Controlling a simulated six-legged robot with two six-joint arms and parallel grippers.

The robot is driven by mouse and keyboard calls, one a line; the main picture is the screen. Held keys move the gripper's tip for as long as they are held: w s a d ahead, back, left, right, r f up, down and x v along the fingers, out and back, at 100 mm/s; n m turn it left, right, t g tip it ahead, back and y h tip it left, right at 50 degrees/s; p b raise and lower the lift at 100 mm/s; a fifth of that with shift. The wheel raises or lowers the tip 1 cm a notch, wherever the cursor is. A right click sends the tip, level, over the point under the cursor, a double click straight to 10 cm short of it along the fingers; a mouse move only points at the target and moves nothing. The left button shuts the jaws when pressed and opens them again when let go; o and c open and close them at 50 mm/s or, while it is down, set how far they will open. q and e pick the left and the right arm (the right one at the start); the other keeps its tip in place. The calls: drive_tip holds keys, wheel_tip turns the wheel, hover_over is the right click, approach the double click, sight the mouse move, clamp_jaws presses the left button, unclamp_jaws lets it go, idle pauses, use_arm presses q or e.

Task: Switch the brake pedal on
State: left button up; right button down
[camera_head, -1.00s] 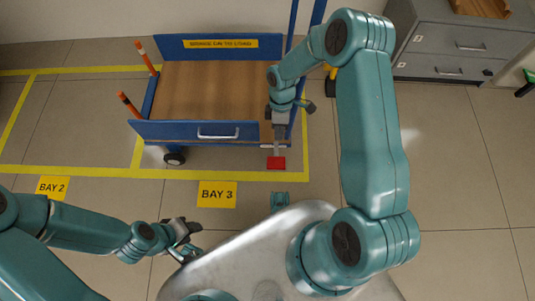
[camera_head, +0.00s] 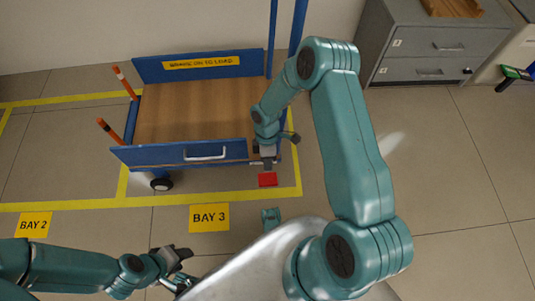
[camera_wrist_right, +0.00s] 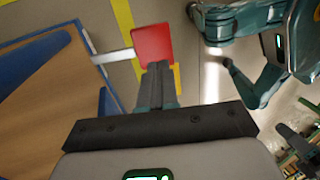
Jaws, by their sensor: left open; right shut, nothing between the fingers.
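The red brake pedal (camera_head: 268,179) sticks out low at the near right corner of the blue cart (camera_head: 190,154). In the right wrist view the pedal (camera_wrist_right: 152,43) is a red plate on a pale metal arm (camera_wrist_right: 113,56). My right gripper (camera_head: 267,165) is shut and empty, pointing down just above the pedal. In the wrist view its fingertips (camera_wrist_right: 159,68) overlap the lower edge of the plate; I cannot tell whether they touch it. My left gripper (camera_head: 183,262) is open and empty at the lower left, away from the cart.
The cart has a wooden deck (camera_head: 185,108) and orange posts (camera_head: 108,130). Yellow floor lines surround it, with a BAY 3 sign (camera_head: 209,218) in front. A grey drawer cabinet (camera_head: 423,48) stands at the back right. The floor to the right is clear.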

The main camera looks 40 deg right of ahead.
use_arm(q)
drive_tip(key=shift+w+a+f+b, duration=0.1)
drive_tip(key=shift+a+f+b, duration=0.05)
drive_tip(key=shift+f+b, duration=0.4)
drive_tip(key=shift+w+a+f+b, duration=0.1)
drive_tip(key=shift+f+b, duration=0.35)
drive_tip(key=shift+f, duration=0.2)
use_arm(e)
drive_tip(key=x, duration=0.6)
drive_tip(key=shift+f, duration=0.15)
